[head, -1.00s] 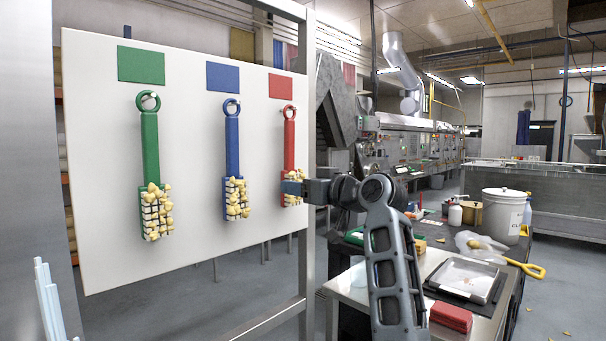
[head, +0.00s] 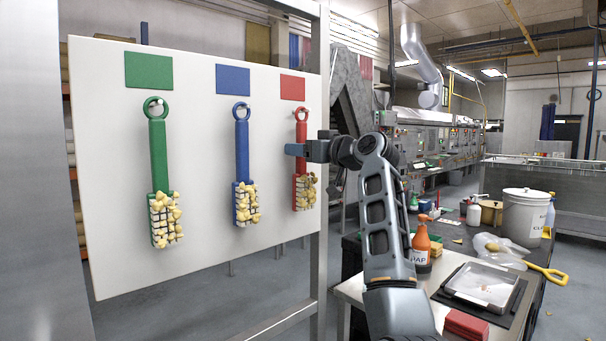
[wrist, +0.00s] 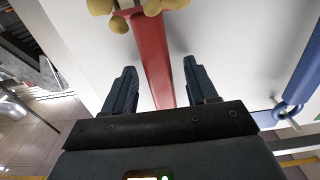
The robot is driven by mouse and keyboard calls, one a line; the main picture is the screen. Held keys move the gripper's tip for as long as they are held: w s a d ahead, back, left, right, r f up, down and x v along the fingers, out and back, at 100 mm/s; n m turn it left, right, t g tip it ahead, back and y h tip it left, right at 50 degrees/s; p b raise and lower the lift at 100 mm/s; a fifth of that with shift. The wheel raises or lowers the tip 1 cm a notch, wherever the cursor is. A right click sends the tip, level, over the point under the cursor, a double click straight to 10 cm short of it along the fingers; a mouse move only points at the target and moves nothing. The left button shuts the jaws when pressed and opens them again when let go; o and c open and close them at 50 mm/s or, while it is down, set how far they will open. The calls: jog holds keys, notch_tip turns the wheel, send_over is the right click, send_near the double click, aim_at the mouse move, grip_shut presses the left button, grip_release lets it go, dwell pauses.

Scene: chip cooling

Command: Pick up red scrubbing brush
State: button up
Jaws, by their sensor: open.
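The red scrubbing brush (head: 301,187) hangs by its ring from a peg on the white board (head: 195,265), under a red square. Its bristle end points down and carries yellowish lumps. My gripper (head: 294,150) is at the brush's handle, just below the ring. In the wrist view the red handle (wrist: 153,55) runs between the two open fingers of my gripper (wrist: 160,82), with a gap on each side. The lumpy head shows at the top of that view. The ring is hidden behind the gripper body there.
A blue brush (head: 242,165) and a green brush (head: 158,160) hang on the same board to the left. A metal post (head: 319,200) stands close to the red brush's right.

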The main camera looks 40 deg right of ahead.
jog(key=shift+w, duration=0.2)
grip_shut()
dwell(0.4)
